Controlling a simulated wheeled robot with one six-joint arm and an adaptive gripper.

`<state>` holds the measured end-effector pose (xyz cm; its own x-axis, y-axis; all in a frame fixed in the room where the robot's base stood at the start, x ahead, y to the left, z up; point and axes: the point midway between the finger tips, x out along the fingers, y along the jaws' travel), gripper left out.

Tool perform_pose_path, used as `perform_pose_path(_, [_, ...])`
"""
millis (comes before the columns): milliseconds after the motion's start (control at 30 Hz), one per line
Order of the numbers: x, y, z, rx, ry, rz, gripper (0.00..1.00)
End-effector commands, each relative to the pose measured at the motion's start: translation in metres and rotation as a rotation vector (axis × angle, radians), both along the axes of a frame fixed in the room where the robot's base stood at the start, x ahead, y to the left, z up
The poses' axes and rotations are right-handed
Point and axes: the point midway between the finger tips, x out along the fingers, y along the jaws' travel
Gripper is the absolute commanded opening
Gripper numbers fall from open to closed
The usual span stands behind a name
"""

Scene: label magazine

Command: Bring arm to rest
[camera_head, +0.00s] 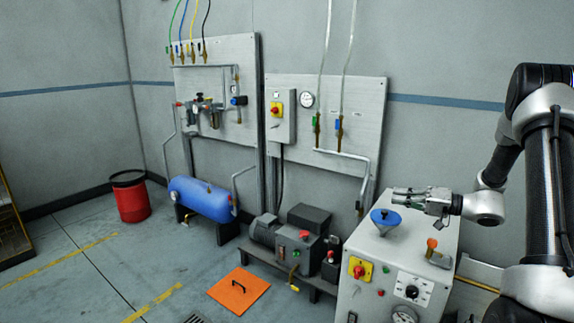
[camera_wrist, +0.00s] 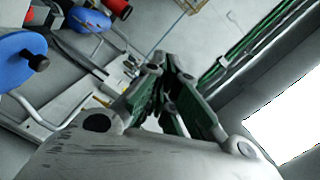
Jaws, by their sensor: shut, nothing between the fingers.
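My arm comes in from the right in the head view, bent at its joints. My gripper (camera_head: 398,193) points left and is held above the back part of a grey cabinet. Its fingers are shut with nothing between them. In the wrist view the closed fingers of my gripper (camera_wrist: 160,65) show in the middle, with green inner faces. A blue round part (camera_head: 385,217) on the cabinet top is just below and in front of the fingers, apparently apart from them. A large blue part with a black knob (camera_wrist: 20,50) shows at the left of the wrist view.
The grey cabinet (camera_head: 360,245) carries a red knob, a dial and an orange-topped handle (camera_head: 432,243). Wall panels with hoses (camera_head: 325,110) stand behind. A pump unit (camera_head: 295,250), blue tank (camera_head: 200,197), red bin (camera_head: 130,200) and orange plate (camera_head: 238,290) are left. Floor between is open.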

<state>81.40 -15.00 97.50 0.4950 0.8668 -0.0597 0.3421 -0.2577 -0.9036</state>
Motion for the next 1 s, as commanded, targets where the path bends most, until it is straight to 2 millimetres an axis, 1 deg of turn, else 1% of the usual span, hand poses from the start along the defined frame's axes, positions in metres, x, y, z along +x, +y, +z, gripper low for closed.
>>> perform_pose_path(33, [-0.018, 0.021, 0.021, -0.047, 0.049, 0.067, 0.0])
perform_pose_path(67, [-0.03, 0.031, 0.03, -0.079, 0.084, 0.103, 0.0])
perform_pose_path(100, [-0.046, 0.043, 0.041, -0.121, 0.132, 0.148, 0.0])
perform_pose_path(167, [-0.073, 0.059, 0.056, -0.192, 0.2, 0.204, 0.0])
perform_pose_path(200, [-0.091, 0.068, 0.064, -0.244, 0.242, 0.235, 0.0])
perform_pose_path(267, [-0.118, 0.078, 0.075, -0.327, 0.303, 0.272, 0.0])
perform_pose_path(300, [-0.137, 0.082, 0.082, -0.385, 0.34, 0.289, 0.0])
perform_pose_path(367, [-0.164, 0.086, 0.091, -0.476, 0.39, 0.305, 0.0])
perform_pose_path(400, [-0.182, 0.087, 0.096, -0.539, 0.419, 0.309, 0.0])
perform_pose_path(467, [-0.208, 0.086, 0.102, -0.633, 0.456, 0.304, 0.0])
perform_pose_path(500, [-0.225, 0.084, 0.106, -0.696, 0.477, 0.293, 0.0])
perform_pose_path(567, [-0.248, 0.079, 0.112, -0.79, 0.498, 0.268, 0.0])
perform_pose_path(600, [-0.263, 0.074, 0.115, -0.851, 0.507, 0.245, 0.0])
perform_pose_path(700, [-0.296, 0.058, 0.122, -0.997, 0.513, 0.167, 0.0])
perform_pose_path(833, [-0.327, 0.035, 0.131, -1.152, 0.48, 0.038, 0.0])
perform_pose_path(900, [-0.338, 0.024, 0.136, -1.211, 0.453, -0.032, 0.0])
perform_pose_path(1000, [-0.348, 0.012, 0.14, -1.266, 0.415, -0.113, 0.0])
